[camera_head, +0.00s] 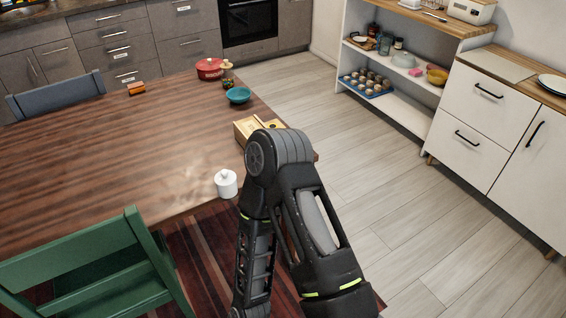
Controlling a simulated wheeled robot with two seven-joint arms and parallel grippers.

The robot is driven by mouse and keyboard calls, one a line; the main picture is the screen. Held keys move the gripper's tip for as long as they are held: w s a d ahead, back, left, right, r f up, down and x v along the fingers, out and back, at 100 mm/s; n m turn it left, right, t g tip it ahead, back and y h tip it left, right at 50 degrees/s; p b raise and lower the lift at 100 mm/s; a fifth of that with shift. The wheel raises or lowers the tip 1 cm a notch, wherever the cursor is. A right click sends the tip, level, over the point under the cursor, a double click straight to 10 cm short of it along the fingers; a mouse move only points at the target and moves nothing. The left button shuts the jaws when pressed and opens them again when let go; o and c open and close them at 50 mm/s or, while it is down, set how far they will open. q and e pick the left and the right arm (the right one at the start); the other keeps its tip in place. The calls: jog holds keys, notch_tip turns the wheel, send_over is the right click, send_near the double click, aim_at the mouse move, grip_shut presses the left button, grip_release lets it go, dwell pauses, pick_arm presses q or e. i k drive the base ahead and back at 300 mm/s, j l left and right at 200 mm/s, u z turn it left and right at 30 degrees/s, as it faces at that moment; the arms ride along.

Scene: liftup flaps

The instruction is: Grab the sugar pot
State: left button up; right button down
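The sugar pot, a small white lidded pot (226,184), stands upright on the wooden table (110,150) near its front right edge. One of my arms rises from the bottom of the head view just right of the pot, bent at a large dark joint. No gripper fingers can be made out on this arm. My other arm is not in view.
A wooden box (243,130), partly hidden by my arm, a teal bowl (238,96) and a red pot (209,69) stand farther back on the table. A green chair (85,262) is at the front left. Floor right of the table is clear.

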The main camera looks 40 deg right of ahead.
aim_at(228, 192)
jog(key=l, duration=0.45)
jog(key=k+l+u, duration=0.1)
jog(key=l, duration=0.35)
jog(key=l+u, duration=0.1)
jog(key=l, duration=0.35)
jog(key=k, duration=0.05)
